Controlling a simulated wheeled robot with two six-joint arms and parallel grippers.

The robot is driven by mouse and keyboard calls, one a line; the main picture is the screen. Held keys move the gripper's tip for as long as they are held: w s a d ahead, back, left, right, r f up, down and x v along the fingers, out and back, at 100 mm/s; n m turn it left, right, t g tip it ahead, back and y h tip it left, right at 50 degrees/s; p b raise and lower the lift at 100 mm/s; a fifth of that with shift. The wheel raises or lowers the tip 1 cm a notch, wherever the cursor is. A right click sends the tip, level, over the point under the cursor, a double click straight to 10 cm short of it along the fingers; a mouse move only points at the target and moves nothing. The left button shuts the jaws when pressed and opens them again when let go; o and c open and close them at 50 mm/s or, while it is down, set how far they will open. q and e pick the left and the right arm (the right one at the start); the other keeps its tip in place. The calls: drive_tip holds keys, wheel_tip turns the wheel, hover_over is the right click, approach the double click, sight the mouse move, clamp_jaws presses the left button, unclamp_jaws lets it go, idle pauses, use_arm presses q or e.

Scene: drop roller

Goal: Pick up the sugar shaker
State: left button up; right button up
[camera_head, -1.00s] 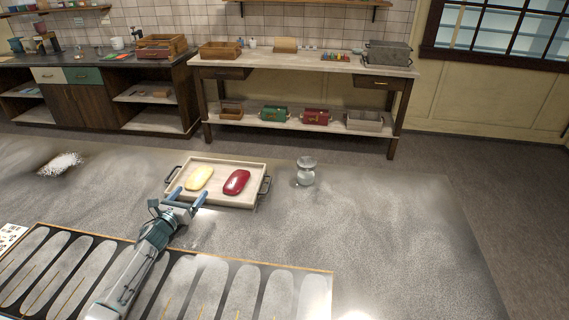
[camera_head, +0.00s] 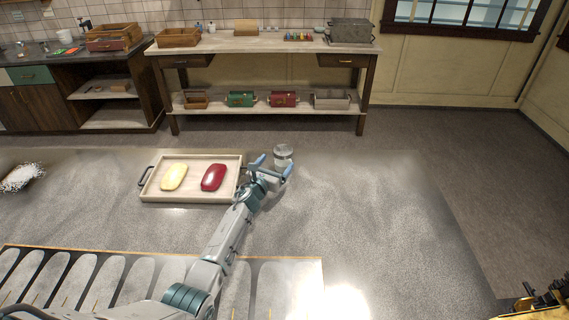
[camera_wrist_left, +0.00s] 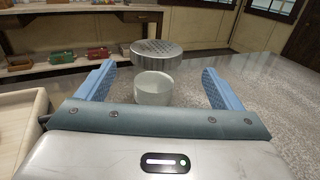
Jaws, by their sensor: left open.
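The sugar shaker (camera_head: 283,152) stands upright on the grey speckled counter, right of the tray, with a clear body and a silver perforated lid. In the left wrist view its lid (camera_wrist_left: 157,47) and pale body (camera_wrist_left: 154,88) show ahead, between the two blue fingers. My left gripper (camera_head: 273,164) is open, just in front of the shaker, with its fingers spread to either side. I see no contact. The base of the shaker is partly hidden behind the gripper.
A wooden tray (camera_head: 204,191) with a yellow bar (camera_head: 174,177) and a red bar (camera_head: 213,177) lies just left of the gripper. A patterned mat (camera_head: 290,277) lies at the front. The counter right of the shaker is clear. A side table (camera_head: 262,50) stands behind.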

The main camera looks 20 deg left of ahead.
sight(279, 158)
use_arm(q)
drive_tip(key=shift+w+d+f+b, duration=0.1)
drive_tip(key=shift+w+b, duration=0.3)
drive_tip(key=shift+w, duration=1)
drive_tip(key=shift+w+d+f+b, duration=0.1)
drive_tip(key=shift+w+b, duration=0.25)
drive_tip(key=shift+w, duration=1)
drive_tip(key=shift+a, duration=0.1)
drive_tip(key=shift+s+r, duration=0.1)
drive_tip(key=shift+c, duration=0.5)
drive_tip(key=c, duration=1.1)
